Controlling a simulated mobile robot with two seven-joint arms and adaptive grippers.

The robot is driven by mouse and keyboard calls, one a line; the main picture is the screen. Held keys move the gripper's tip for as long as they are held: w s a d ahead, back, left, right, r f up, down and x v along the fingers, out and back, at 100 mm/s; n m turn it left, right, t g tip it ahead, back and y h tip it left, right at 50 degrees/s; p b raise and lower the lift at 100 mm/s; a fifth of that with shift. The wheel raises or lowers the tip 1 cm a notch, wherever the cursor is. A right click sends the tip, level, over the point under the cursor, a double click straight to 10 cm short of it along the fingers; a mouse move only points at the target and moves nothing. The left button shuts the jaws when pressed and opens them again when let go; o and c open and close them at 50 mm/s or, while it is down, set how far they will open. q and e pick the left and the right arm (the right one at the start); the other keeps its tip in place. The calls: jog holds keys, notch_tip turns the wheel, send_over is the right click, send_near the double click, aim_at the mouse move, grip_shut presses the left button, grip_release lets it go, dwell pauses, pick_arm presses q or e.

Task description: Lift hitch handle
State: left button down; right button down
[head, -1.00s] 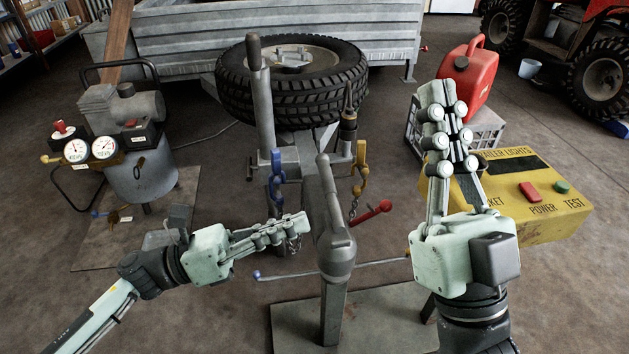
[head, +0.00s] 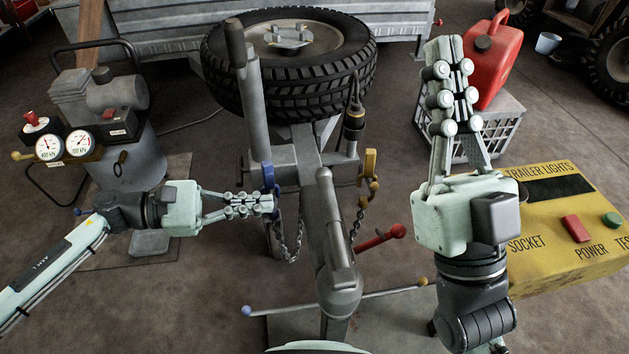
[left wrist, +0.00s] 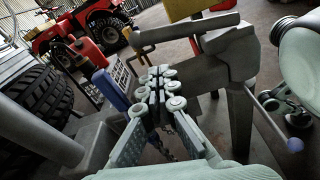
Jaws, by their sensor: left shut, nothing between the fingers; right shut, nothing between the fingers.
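The grey hitch handle (head: 335,215) is a flat lever on top of the coupler (head: 340,288) at the front of the trailer tongue, in the middle of the head view. In the left wrist view the handle (left wrist: 188,30) is a grey bar beyond the fingertips. My left gripper (head: 270,203) is shut and empty, left of the handle and apart from it, beside the blue hook and chain (head: 270,180). It also shows in the left wrist view (left wrist: 158,75). My right gripper (head: 445,45) is shut and empty, pointing up, to the right of the tongue.
A jack post (head: 247,105) and spare tyre (head: 290,60) stand behind the tongue. A yellow hook (head: 369,163) and red-handled lever (head: 380,238) are on its right. A yellow trailer lights box (head: 560,235) stands right, a compressor (head: 125,155) left.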

aim_at(332, 217)
pick_arm(q)
jog(key=shift+s, duration=0.1)
pick_arm(e)
jog(key=shift+s, duration=0.15)
pick_arm(q)
jog(key=shift+d, duration=0.15)
jog(key=x, duration=0.9)
jog(key=shift+d, duration=0.35)
pick_arm(e)
jog(key=shift+w+a+f+g, duration=0.15)
jog(key=shift+w+f+g, duration=0.1)
jog(key=shift+w+g, duration=0.1)
